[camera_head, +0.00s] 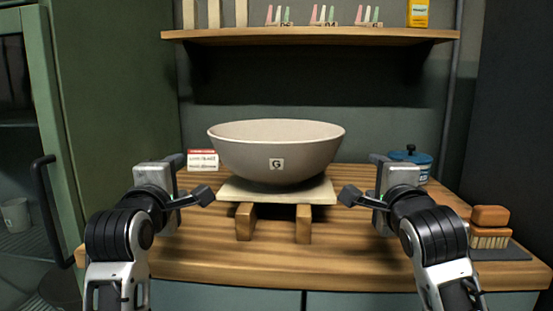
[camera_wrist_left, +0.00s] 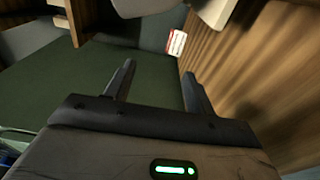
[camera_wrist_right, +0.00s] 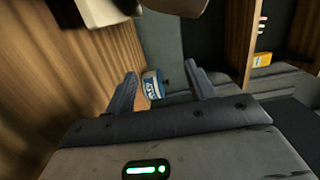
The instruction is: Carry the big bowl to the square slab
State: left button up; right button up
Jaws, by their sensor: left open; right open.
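The big bowl (camera_head: 276,150) is grey-beige with a "G" label on its front. It stands upright on the pale square slab (camera_head: 318,195), which rests on wooden blocks (camera_head: 246,222) on the counter. My left gripper (camera_head: 190,178) is open and empty, left of the bowl and apart from it. My right gripper (camera_head: 363,178) is open and empty, right of the bowl and apart from it. In the left wrist view the open fingers (camera_wrist_left: 155,85) have nothing between them. In the right wrist view the open fingers (camera_wrist_right: 165,85) are also empty.
A red-and-white card (camera_head: 202,160) stands behind the left gripper. A blue lidded jar (camera_head: 411,163) stands at the back right. A wooden shelf (camera_head: 310,36) hangs above the bowl.

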pick_arm(q)
jog(key=shift+w, duration=0.1)
pick_arm(e)
jog(key=shift+w, duration=0.1)
pick_arm(q)
jog(key=w+d, duration=0.1)
jog(key=w, duration=1.2)
jog(key=shift+w+d, duration=0.25)
jog(key=shift+w, duration=0.15)
pick_arm(e)
jog(key=w+a, duration=0.1)
jog(key=w, duration=1.2)
jog(key=shift+w+a, duration=0.25)
jog(key=shift+w, duration=0.15)
